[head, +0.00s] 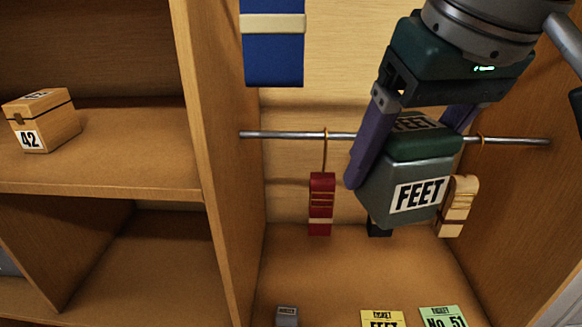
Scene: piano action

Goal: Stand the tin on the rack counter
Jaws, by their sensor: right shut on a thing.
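A grey-green tin (385,192) with a darker green lid and a white label reading FEET is in the right half of the head view. My right gripper (408,152) comes from above and is shut on the tin, one purple finger on each side. The tin hangs tilted in front of the metal rail. Below it is the wooden counter surface (330,270) of the rack bay. The tin appears to be above this surface, apart from it. My left gripper is not in view.
A red tag (321,205) and a cream-brown tag (458,207) hang from the rail (285,135). A yellow ticket (383,318), a green ticket (443,317) and a small grey block (287,316) are at the counter's front. A wooden box (42,120) stands on the left shelf.

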